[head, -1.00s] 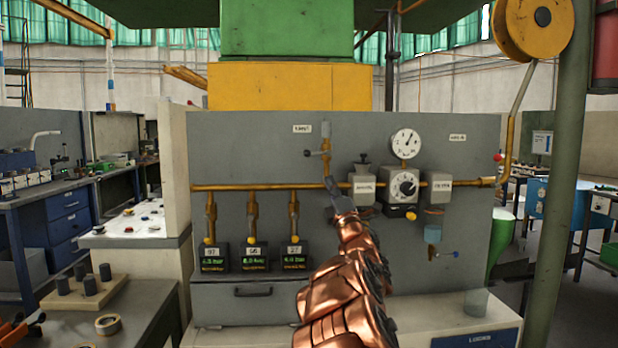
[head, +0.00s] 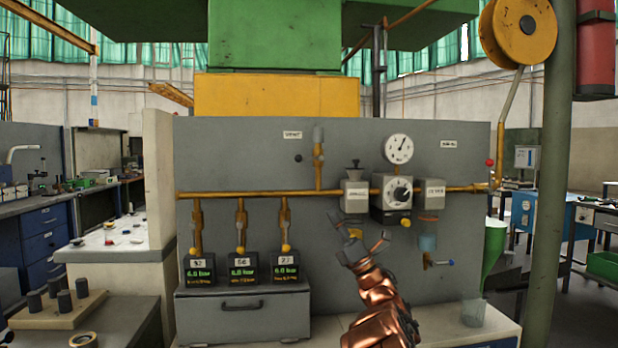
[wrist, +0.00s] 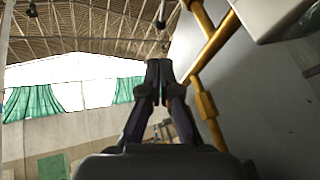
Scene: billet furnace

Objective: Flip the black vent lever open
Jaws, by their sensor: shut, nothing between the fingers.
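The vent valve (head: 318,152) stands on a short brass riser above the long pipe, beside the VENT label (head: 292,134). A small black knob (head: 298,158), apparently the lever's end, shows left of the valve. The lever's stem and exact angle are hard to make out. My gripper (head: 336,217) is below the pipe, lower and to the right of the valve, apart from the lever. In the wrist view its fingers (wrist: 160,68) are together and empty.
The brass pipe (head: 250,193) crosses the grey panel (head: 240,150). A regulator box (head: 355,196), a dial unit (head: 390,195) and a gauge (head: 398,149) sit right of the valve. Three readout boxes (head: 242,268) hang lower left. Panel space around the vent knob is clear.

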